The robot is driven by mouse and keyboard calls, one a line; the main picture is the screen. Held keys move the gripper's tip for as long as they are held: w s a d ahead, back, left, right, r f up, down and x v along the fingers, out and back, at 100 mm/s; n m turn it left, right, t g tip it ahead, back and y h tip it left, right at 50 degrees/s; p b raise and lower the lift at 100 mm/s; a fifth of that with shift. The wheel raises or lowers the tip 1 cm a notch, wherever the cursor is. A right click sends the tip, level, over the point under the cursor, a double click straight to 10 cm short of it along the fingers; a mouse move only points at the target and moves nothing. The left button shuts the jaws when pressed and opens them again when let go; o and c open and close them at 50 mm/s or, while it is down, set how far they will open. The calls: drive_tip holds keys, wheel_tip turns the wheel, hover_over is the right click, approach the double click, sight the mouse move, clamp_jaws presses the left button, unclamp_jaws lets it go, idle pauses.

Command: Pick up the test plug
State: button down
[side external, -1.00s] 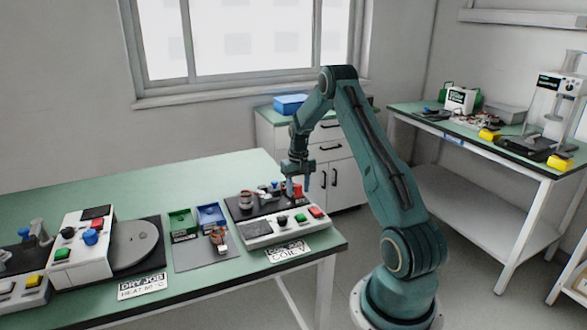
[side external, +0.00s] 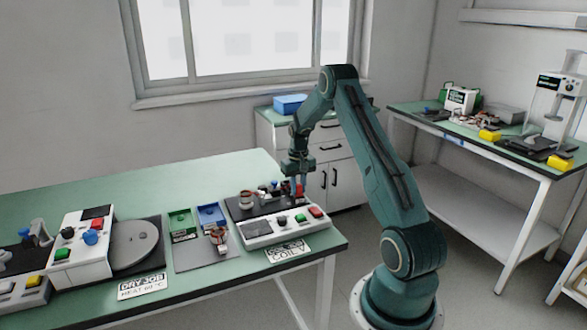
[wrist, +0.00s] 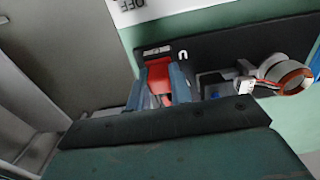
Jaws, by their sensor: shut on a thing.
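The test plug (wrist: 181,85) is red and shows between the fingers of my gripper (wrist: 160,95) in the wrist view. In the side view the red plug (side external: 299,191) is at the right end of the black base plate of the test unit, with my gripper (side external: 300,186) pointing down at it. The fingers are shut on the plug. It is at or just above the plate; I cannot tell whether it still touches it. The plug's lower part is hidden.
A copper-wound stator (wrist: 291,77) with a white connector (wrist: 244,85) sits on the same plate. The white control panel (side external: 284,225) with coloured buttons is in front. A green bin (side external: 182,222) and a blue bin (side external: 211,214) stand to the left.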

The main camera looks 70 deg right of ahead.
wheel_tip(320, 180, up, 20)
idle(0.6)
drive_tip(key=shift+f, duration=0.2)
idle(0.3)
hover_over(298, 184)
drive_tip(key=w+d, duration=0.4)
wheel_tip(298, 184, down, 13)
drive_tip(key=shift+s+a+r, duration=0.1)
drive_tip(key=shift+s+a, duration=0.15)
drive_tip(key=shift+f, duration=2.35)
drive_tip(key=shift+f, duration=1.1)
idle(0.4)
